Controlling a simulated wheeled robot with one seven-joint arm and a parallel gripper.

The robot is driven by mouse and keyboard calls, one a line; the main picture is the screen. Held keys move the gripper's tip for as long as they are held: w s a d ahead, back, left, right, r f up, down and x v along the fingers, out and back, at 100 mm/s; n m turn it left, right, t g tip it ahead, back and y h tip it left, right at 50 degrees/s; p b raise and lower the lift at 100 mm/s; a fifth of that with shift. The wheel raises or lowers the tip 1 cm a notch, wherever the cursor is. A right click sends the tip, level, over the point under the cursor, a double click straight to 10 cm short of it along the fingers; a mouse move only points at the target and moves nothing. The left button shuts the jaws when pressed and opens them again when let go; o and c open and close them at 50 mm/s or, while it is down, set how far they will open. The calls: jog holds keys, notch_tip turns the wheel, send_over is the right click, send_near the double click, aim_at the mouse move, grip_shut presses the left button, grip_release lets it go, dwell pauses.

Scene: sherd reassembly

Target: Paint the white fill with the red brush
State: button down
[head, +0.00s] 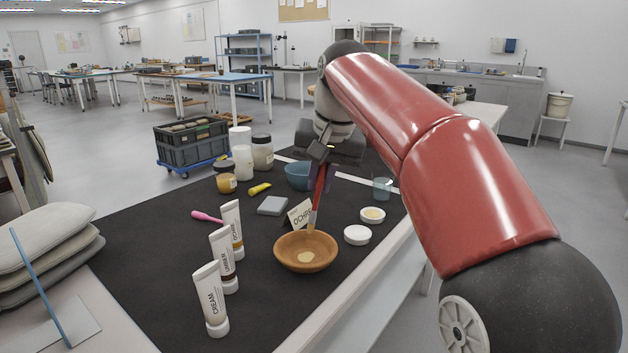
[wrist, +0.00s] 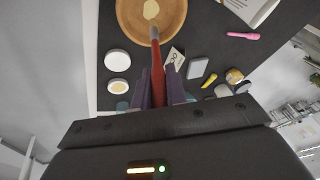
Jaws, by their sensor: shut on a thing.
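A terracotta bowl (head: 285,251) stands on the dark mat, with a small pale cream patch (head: 305,257) on its inside that looks like the fill. In the wrist view the bowl (wrist: 128,14) is at the top, with the patch (wrist: 151,9) near its middle. My gripper (head: 323,174) is behind and above the bowl, shut on the red brush (head: 319,190). The brush points down, slightly tilted, its bristles over the bowl's far side and apart from the patch. In the wrist view the brush (wrist: 157,75) runs from between my gripper's fingers (wrist: 161,88) toward the bowl. Whether the bristles touch the bowl is unclear.
An ochre card (head: 299,213) stands close behind the bowl. Paint tubes (head: 210,295) stand left. A white lid (head: 357,235), a dish with pale contents (head: 373,214) and a glass cup (head: 382,188) are right. A grey block (head: 272,205) and blue bowl (head: 297,176) lie behind. The front mat is clear.

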jog(key=d+r, duration=0.1)
jog(key=d, duration=0.4)
jog(key=shift+d+r, duration=0.4)
